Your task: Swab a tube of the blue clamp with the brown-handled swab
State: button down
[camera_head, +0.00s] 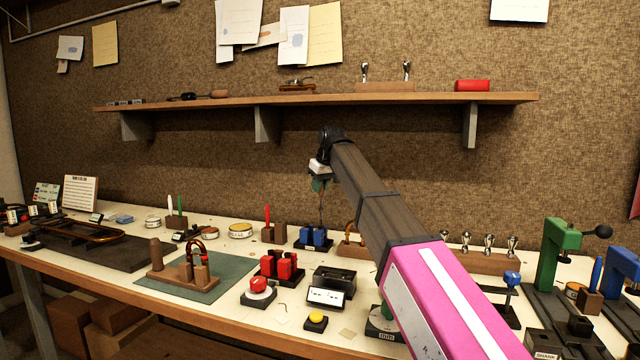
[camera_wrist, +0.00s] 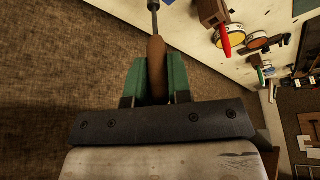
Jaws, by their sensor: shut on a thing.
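My gripper (camera_head: 320,184) hangs over the back middle of the bench. Its green fingers, also in the wrist view (camera_wrist: 155,88), are shut on the brown handle of the swab (camera_wrist: 156,54). The grey rod of the swab extends past the fingers; in the head view it points down. The blue clamp (camera_head: 314,237) stands on a dark base right below. The rod's lower end is close to the top of the blue clamp; I cannot tell whether it is in a tube. The wrist view does not show the blue clamp.
A red clamp (camera_head: 281,266) stands in front, left of a black box (camera_head: 334,281). A brass crook on a wooden stand (camera_head: 188,268) is on the green mat (camera_head: 236,271). A red stick in a wooden block (camera_head: 273,232) is close on the left. The shelf (camera_head: 330,100) is above.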

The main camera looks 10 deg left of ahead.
aim_at(320, 196)
jog(key=shift+f, duration=2.15)
jog(key=shift+r, duration=0.1)
jog(key=shift+r, duration=1.9)
jog(key=shift+f, duration=0.1)
jog(key=shift+f, duration=1.95)
jog(key=shift+r, duration=0.15)
jog(key=shift+r, duration=2)
